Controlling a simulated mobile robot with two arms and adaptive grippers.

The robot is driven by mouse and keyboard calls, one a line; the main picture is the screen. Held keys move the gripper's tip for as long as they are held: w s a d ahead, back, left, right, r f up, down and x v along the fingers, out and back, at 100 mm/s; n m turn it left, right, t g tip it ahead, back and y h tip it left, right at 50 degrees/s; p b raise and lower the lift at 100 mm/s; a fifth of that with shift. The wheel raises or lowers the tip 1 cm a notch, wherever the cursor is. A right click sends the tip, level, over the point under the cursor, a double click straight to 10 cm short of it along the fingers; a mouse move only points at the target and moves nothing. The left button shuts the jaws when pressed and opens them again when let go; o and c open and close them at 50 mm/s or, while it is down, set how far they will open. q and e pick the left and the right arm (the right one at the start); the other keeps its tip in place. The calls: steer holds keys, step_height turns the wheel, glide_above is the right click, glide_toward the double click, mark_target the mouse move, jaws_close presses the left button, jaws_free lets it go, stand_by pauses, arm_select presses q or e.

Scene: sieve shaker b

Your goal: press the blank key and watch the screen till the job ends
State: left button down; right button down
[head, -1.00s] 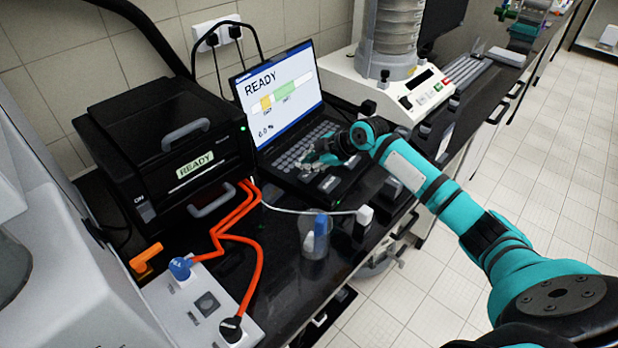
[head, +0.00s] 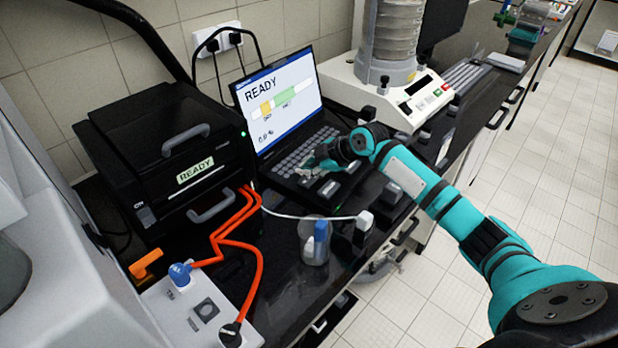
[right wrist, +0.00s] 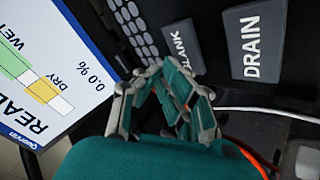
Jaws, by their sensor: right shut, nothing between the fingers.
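The laptop screen (head: 278,100) reads READY, with a yellow DRY block, a green WET block and 0.0 % below; part of it also shows in the right wrist view (right wrist: 45,75). The dark key lettered BLANK (right wrist: 185,47) lies just beyond my right fingertips in the right wrist view, partly covered by them. My right gripper (head: 309,172) is shut and empty, low over the front of the laptop keyboard (head: 298,155). Its fingertips (right wrist: 166,70) come together beside the BLANK key; I cannot tell whether they touch it. My left gripper is not in view.
A larger DRAIN key (right wrist: 255,40) is right of BLANK in the wrist view. A black box (head: 180,150) labelled READY stands left of the laptop.

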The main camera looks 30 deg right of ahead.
mark_target(308, 179)
steer(key=shift+f, duration=0.1)
stand_by(0.3)
steer(key=shift+f, duration=0.35)
steer(key=shift+f+b, duration=0.5)
steer(key=shift+b, duration=0.1)
stand_by(0.5)
stand_by(0.3)
steer(key=shift+r+p, duration=0.7)
steer(key=shift+r, duration=0.25)
steer(key=shift+r, duration=0.1)
step_height(308, 179, up, 5)
steer(key=p, duration=0.4)
stand_by(0.4)
